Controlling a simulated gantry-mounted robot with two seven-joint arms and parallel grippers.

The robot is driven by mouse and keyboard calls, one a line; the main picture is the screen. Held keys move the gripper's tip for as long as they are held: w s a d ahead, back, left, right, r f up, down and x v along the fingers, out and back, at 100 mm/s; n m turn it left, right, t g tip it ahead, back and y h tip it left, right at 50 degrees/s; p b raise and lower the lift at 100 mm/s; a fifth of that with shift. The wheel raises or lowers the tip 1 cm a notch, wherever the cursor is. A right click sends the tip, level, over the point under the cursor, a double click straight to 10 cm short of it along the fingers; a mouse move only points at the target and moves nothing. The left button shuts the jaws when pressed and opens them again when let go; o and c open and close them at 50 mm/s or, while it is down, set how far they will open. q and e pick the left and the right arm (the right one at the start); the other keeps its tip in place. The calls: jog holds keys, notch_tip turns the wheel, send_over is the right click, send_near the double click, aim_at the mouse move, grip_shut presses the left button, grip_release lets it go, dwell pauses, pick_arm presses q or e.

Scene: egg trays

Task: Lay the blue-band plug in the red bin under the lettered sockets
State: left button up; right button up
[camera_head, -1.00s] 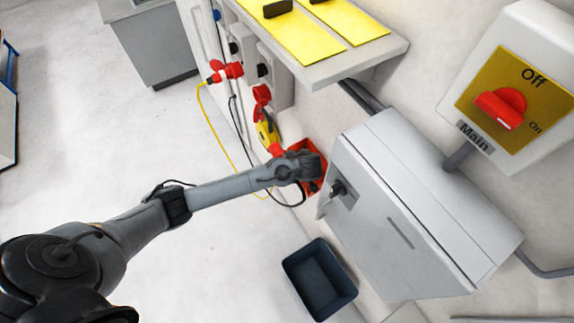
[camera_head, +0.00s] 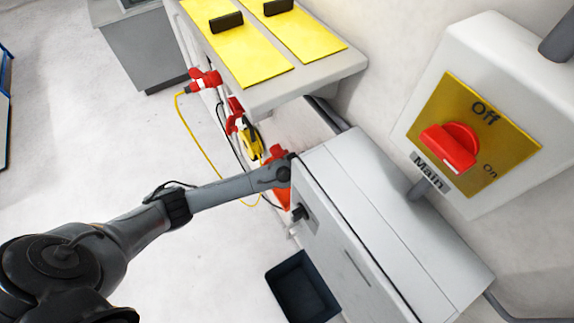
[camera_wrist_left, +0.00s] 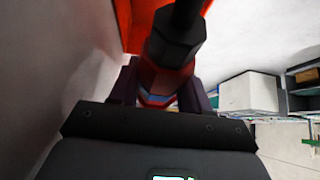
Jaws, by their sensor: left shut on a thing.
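In the left wrist view, my left gripper (camera_wrist_left: 158,91) is shut on a red plug (camera_wrist_left: 165,82) with a blue band partly showing between the fingers and a black end pointing up the picture. The red bin (camera_wrist_left: 139,12) fills the top middle of that view, close beyond the plug. In the head view, my left arm reaches to the edge of the grey cabinet, which hides the gripper and the held plug. Part of the red bin (camera_head: 283,197) shows beside the arm's end. I cannot tell whether the plug touches the bin. My right gripper is not in view.
The grey cabinet (camera_head: 375,215) stands close to my arm's end. Red connectors (camera_head: 206,80) and a yellow cable (camera_head: 192,137) hang along the panel. A dark bin (camera_head: 287,275) sits on the floor below. A red main switch (camera_head: 448,146) is at right.

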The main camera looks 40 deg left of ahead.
pick_arm(q)
notch_tip(320, 180, down, 6)
jog(key=b, duration=0.5)
jog(key=shift+f, duration=0.25)
jog(key=shift+f+b, duration=2.15)
jog(key=shift+f, duration=0.4)
jog(key=o, duration=0.6)
jog(key=shift+o, duration=0.2)
jog(key=o, duration=0.6)
jog(key=shift+o, duration=0.6)
